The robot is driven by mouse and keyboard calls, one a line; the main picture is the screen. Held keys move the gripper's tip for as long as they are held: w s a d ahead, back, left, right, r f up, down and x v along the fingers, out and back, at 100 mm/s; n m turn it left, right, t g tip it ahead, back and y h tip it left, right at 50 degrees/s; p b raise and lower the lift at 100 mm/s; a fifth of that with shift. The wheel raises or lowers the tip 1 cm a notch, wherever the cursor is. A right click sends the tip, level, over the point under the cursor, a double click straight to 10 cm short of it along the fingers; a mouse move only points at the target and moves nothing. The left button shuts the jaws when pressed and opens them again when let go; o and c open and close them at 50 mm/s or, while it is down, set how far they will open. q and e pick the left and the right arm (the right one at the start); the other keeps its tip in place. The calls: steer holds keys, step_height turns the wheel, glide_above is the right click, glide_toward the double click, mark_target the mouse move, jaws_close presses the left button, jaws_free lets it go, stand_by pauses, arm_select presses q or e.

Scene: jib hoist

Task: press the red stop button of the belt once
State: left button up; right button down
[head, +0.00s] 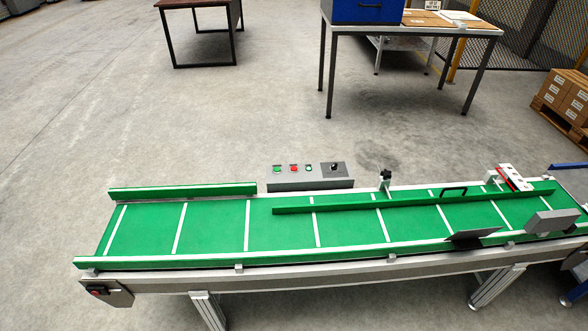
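A green conveyor belt (275,226) with white cross lines runs across the lower half of the head view. A grey control box (310,184) stands along its far side, near the middle. On its top is a small red button (294,169), between a green button (277,169) and a small teal-green button (308,168). A black knob (333,168) is at the box's right. Another red element (97,290) shows on a small dark box at the belt's near left end. Which red one is the stop button carries no readable label. Neither gripper shows.
Green side rails line the belt, with a long green guide rail (350,204) over it. A dark plate (472,237) and a grey block (552,221) are at the right. Behind stand a table with a blue bin (366,12) and stacked cartons (565,97). The floor behind the control box is clear.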

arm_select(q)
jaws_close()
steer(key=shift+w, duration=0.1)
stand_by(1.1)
